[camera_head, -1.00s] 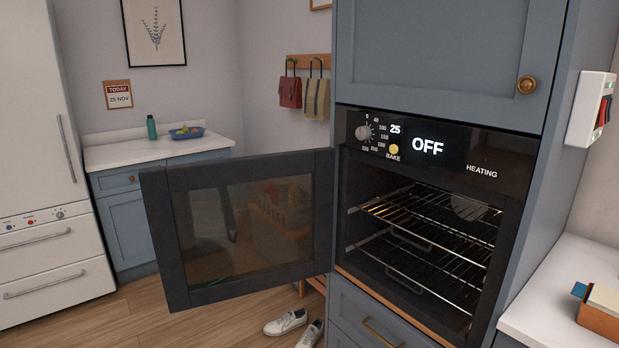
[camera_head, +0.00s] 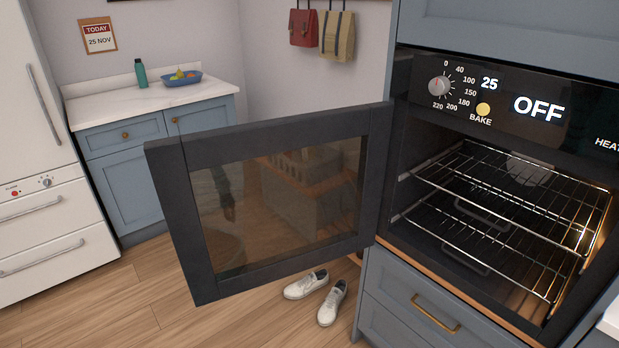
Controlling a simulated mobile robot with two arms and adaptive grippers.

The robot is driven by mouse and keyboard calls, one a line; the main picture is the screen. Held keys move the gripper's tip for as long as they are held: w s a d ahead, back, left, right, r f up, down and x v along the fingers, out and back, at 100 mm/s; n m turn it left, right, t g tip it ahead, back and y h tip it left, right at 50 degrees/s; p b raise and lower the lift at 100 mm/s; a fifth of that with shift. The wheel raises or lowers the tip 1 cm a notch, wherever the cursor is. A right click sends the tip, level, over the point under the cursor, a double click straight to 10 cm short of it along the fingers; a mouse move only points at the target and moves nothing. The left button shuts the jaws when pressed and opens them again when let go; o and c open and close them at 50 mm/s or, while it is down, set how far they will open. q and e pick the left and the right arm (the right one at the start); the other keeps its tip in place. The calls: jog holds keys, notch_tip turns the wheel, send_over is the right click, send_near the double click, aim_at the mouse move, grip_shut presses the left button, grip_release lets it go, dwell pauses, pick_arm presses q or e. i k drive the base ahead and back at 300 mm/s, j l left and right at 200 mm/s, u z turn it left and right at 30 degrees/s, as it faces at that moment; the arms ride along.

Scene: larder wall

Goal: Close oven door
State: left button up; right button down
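The oven door (camera_head: 285,127) is dark-framed with a glass window, hinged at its right side. It stands wide open, swung out to the left of the oven. The oven (camera_head: 500,215) is built into a blue-grey cabinet. Its cavity is lit and open, with wire racks (camera_head: 500,225) inside and no food seen on them. The control panel (camera_head: 500,100) above reads OFF and 25. Neither of my grippers is in view.
A blue-grey drawer (camera_head: 415,300) is below the oven. White shoes (camera_head: 308,284) lie on the wooden floor (camera_head: 150,285) behind the door. A white fridge (camera_head: 45,200) and a counter (camera_head: 150,98) with a bottle (camera_head: 141,74) and fruit bowl (camera_head: 182,79) stand at left.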

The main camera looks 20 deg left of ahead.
aim_at(258, 204)
jog(key=i+j+z, duration=0.25)
jog(key=j+z, duration=0.2)
jog(key=j, duration=0.4)
jog(key=i+j+z, duration=0.1)
jog(key=j+z, duration=0.3)
jog(key=j, duration=0.45)
jog(key=j+z, duration=0.45)
jog(key=j, duration=0.45)
jog(key=k+j+z, duration=0.2)
jog(key=j+z, duration=0.25)
jog(key=j, duration=0.45)
